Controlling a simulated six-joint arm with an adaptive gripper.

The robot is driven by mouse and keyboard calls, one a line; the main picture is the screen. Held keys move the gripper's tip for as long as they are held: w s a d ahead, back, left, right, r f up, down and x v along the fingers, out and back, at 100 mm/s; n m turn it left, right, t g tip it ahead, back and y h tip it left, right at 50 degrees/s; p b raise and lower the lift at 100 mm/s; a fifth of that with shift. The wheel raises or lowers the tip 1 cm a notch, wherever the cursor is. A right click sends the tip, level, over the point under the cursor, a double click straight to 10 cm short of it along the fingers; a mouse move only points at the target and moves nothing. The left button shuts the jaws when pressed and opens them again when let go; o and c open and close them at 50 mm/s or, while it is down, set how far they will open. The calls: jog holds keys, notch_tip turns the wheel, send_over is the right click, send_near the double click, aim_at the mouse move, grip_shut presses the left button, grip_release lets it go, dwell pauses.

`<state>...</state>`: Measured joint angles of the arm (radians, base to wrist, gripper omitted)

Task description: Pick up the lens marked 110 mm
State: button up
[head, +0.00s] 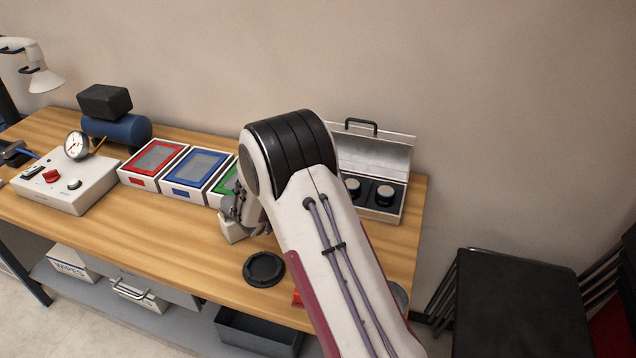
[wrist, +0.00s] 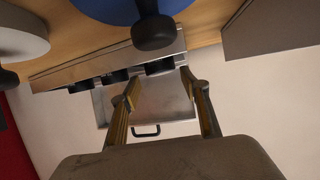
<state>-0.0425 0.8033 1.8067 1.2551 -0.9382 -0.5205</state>
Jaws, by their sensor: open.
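The open lens case (head: 402,217) stands at the right end of the bench by the wall, its lid raised. Two dark round lenses, a left one (head: 353,187) and a right one (head: 385,195), show in it; my arm covers the rest. Their markings cannot be read, so I cannot tell which is 110 mm. The wrist view looks upside down and shows the case (wrist: 105,68) with several dark lenses (wrist: 160,66) along it. My gripper (wrist: 160,80) is open, fingers apart with nothing visible between them, pointing toward the case. The head view does not show its fingertips clearly.
Red (head: 154,158), blue (head: 194,170) and green (head: 229,183) framed trays stand left of my arm. A black round dish (head: 264,268) lies near the front edge. A blue round object with a dark knob (wrist: 153,32) is close in the wrist view. Bare wood lies front left.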

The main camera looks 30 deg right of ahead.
jog(key=shift+x, duration=2.2)
jog(key=c, duration=1.1)
jog(key=shift+r, duration=0.1)
jog(key=shift+r, duration=4.95)
